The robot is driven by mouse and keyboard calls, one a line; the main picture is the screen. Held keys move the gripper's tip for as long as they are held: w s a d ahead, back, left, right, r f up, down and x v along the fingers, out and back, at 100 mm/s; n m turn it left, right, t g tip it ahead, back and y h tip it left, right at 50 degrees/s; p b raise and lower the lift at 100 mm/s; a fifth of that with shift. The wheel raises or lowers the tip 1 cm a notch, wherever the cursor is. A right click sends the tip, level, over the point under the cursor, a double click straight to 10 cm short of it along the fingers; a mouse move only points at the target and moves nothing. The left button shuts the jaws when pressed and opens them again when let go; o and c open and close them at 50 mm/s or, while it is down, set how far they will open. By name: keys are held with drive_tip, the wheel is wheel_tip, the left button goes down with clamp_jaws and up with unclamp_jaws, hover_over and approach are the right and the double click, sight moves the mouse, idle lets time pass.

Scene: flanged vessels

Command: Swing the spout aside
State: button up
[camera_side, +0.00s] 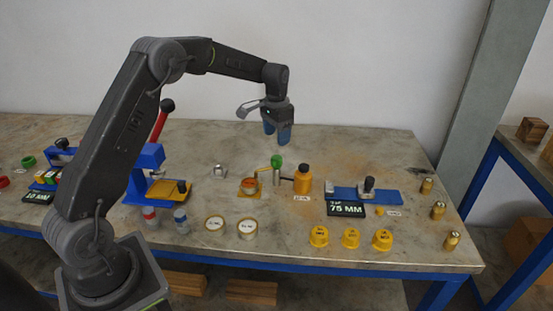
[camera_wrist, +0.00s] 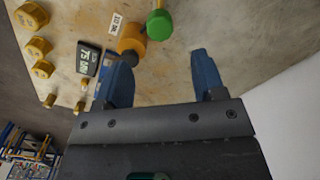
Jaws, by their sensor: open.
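A post with a green knob (camera_side: 277,161) stands near the table's middle. A thin brass-coloured spout (camera_side: 262,170) reaches left from it, its end over a small orange-rimmed vessel (camera_side: 250,186) on a yellow base. An orange bottle (camera_side: 302,179) stands just right of the post, with a dark piece between them. My gripper (camera_side: 277,134) is open and empty, pointing down above the green knob and apart from it.
A blue fixture (camera_side: 362,194) with a "75 MM" display (camera_side: 346,209) stands right of the bottle. Several yellow caps (camera_side: 351,238) line the front, and brass pieces (camera_side: 438,210) the right. A blue press (camera_side: 150,160) stands left. A silver nut (camera_side: 219,171) lies nearer the vessel.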

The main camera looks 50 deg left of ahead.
sight(276, 157)
wheel_tip(276, 157, down, 9)
idle(0.3)
drive_tip(key=shift+c, duration=0.3)
clamp_jaws()
